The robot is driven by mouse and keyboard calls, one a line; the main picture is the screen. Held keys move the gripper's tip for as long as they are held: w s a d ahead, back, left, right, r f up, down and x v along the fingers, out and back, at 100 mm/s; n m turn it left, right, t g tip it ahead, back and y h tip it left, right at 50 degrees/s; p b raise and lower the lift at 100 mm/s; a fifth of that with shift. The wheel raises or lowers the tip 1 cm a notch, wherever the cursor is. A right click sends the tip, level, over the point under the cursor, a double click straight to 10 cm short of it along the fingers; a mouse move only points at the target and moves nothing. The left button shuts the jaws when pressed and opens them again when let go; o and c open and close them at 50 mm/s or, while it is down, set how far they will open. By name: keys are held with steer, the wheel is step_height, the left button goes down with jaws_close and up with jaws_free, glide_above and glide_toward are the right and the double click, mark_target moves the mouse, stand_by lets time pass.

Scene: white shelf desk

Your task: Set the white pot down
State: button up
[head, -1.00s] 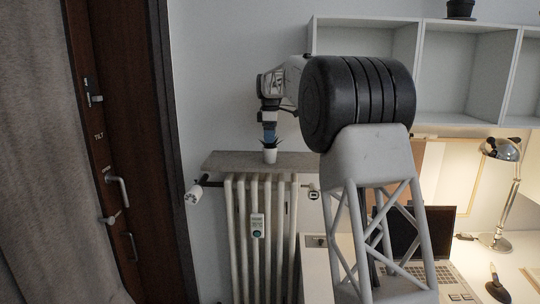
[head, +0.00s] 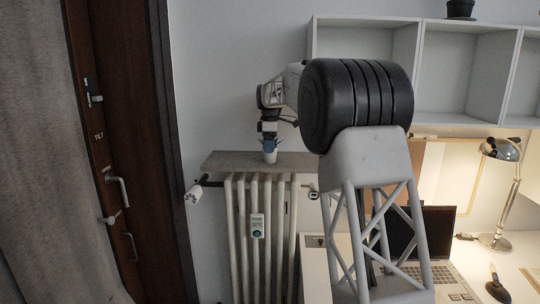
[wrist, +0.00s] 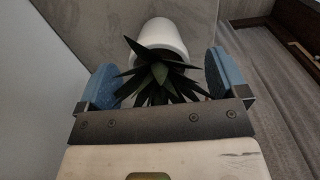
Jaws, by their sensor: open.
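The white pot (head: 270,157) stands upright on the stone shelf (head: 228,161) above the radiator. A dark green spiky plant (wrist: 160,79) grows from it, and the pot's rounded side (wrist: 166,34) shows beyond the leaves in the wrist view. My gripper (head: 269,147) points down right above the pot, at the plant. It is open, with its blue fingers apart on either side of the leaves. In the wrist view, no finger clearly touches the pot, which shows past the fingertips. Some of the pot is hidden by the leaves.
The wall is close behind the shelf. A white radiator (head: 258,235) is below it, with a valve (head: 194,193) at left. A dark door (head: 115,150) is further left. A desk with a laptop (head: 425,230) and lamp (head: 505,190) is at right, under wall cubbies (head: 470,70).

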steer(key=shift+f, duration=2)
steer(key=c, duration=1.2)
steer(key=shift+r, duration=0.1)
steer(key=shift+r, duration=1.65)
steer(key=shift+s+r, duration=0.1)
steer(key=shift+s, duration=0.05)
steer(key=shift+s+d+r, duration=0.25)
steer(key=shift+s+d, duration=0.35)
steer(key=shift+s, duration=1.95)
steer(key=shift+s+d+r, duration=0.2)
steer(key=shift+s+d, duration=0.4)
steer(key=shift+s, duration=1.95)
steer(key=shift+s+d+r, duration=0.25)
steer(key=shift+s+d, duration=0.35)
steer(key=shift+s, duration=1.95)
